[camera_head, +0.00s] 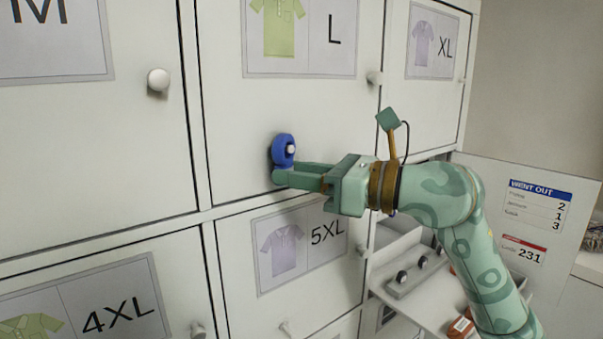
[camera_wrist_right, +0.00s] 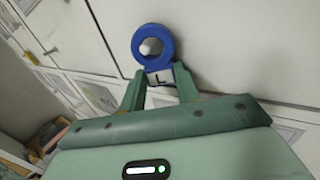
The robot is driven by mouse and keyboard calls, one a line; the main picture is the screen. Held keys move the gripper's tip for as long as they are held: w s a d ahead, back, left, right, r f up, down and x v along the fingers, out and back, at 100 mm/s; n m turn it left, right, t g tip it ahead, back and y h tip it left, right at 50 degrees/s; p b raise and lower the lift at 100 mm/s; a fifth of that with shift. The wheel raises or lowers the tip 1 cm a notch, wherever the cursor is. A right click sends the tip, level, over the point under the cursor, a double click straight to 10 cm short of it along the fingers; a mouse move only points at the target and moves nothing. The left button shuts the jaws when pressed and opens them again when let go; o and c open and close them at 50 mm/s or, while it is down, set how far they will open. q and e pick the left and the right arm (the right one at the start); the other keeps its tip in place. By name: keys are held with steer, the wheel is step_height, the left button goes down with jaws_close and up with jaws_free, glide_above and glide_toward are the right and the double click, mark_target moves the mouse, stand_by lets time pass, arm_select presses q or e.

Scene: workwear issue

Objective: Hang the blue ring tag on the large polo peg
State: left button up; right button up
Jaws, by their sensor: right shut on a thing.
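The blue ring tag (camera_head: 277,146) is upright against or very near the door (camera_head: 240,120) with the L label and green polo picture (camera_head: 278,28). The white end of the large polo peg (camera_head: 290,150) shows inside the ring's hole. The wrist view also shows the blue ring (camera_wrist_right: 137,44) with the white peg end (camera_wrist_right: 150,46) in its hole; how far the peg passes through is unclear. My right gripper (camera_head: 283,175) is shut on the tag's lower tab, marked L in the wrist view (camera_wrist_right: 158,78). My left gripper is out of view.
The 5XL door (camera_head: 300,245) is just below my right gripper. A grey rack with dark-ended pegs (camera_head: 415,273) stands at the lower right.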

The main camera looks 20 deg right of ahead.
steer(key=shift+f, duration=0.15)
steer(key=o, duration=1.2)
steer(key=shift+s+a, duration=0.1)
steer(key=shift+s, duration=0.1)
steer(key=shift+w+r, duration=0.1)
steer(key=shift+r, duration=0.1)
steer(key=shift+d, duration=0.25)
